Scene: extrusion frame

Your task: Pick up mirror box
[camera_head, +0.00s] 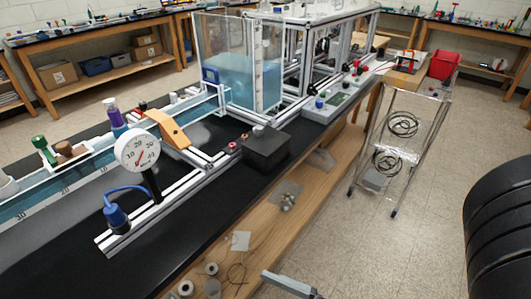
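No box with a plainly visible mirror face shows. A dark grey, closed box (266,148) with a small light piece on top sits on the black bench top, right of the metal rails. It is the likeliest mirror box, but I cannot tell for sure. It stands upright near the bench's right edge, with its near and right sides open to view. My gripper cannot be made out in this view, and nothing touches the box.
A round white gauge (137,151), an orange bracket (170,128) and a clear water tank (238,70) stand close to the box. A wire cart (402,140) stands right of the bench. A grey bar (290,284) of unclear origin juts in at the bottom. Floor between bench and cart is clear.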

